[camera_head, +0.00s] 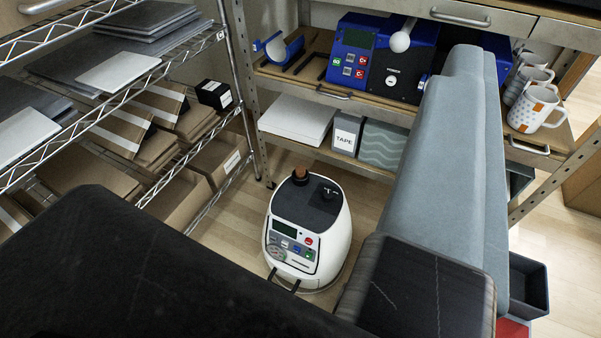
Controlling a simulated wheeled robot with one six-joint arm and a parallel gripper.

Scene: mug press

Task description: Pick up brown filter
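A white rounded machine (339,232) with a dark top and a button panel stands on the floor in the middle. A small brown cylindrical piece (300,175) sits upright on its top left; I cannot tell whether it is the brown filter. A black knob or fitting is beside it. I cannot make out any gripper fingers. Large dark forms fill the lower left and lower right close to the camera, hiding what is behind them, and I cannot tell what they are.
A wire rack (215,36) with grey sheets and cardboard is at left. A shelf behind holds a blue press (357,40), a tape box (346,132) and white mugs (536,107). A long grey-blue form (457,170) blocks the right. Wooden floor (240,205) shows around the machine.

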